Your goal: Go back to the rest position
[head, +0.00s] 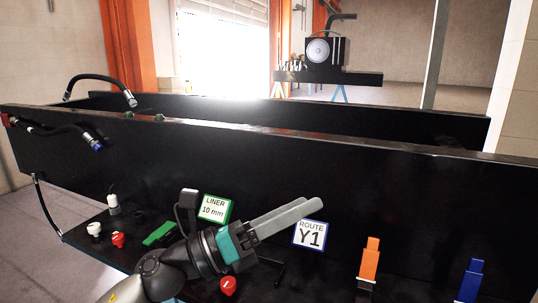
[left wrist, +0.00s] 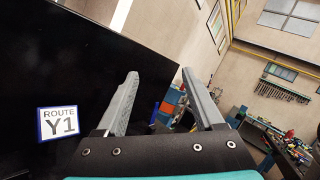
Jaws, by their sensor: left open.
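My left gripper (head: 312,205) is in front of the black panel (head: 400,185) in the head view, its two grey fingers pointing right and slightly up. In the left wrist view the left gripper (left wrist: 160,74) is open, with nothing between its fingers. It is close to the ROUTE Y1 sign (head: 309,234), which also shows in the left wrist view (left wrist: 58,122). A black hose with a blue end (head: 70,130) hangs over the panel's left end, away from the gripper. Another black hose (head: 100,80) arches behind it. My right gripper is out of view.
Along the ledge are a LINER 10 mm sign (head: 213,208), white (head: 94,229) and red (head: 118,240) fittings, a green piece (head: 160,234), and another red fitting (head: 228,286) beneath my arm. Orange (head: 370,258) and blue (head: 470,280) upright pieces stand at right. Space above the panel is open.

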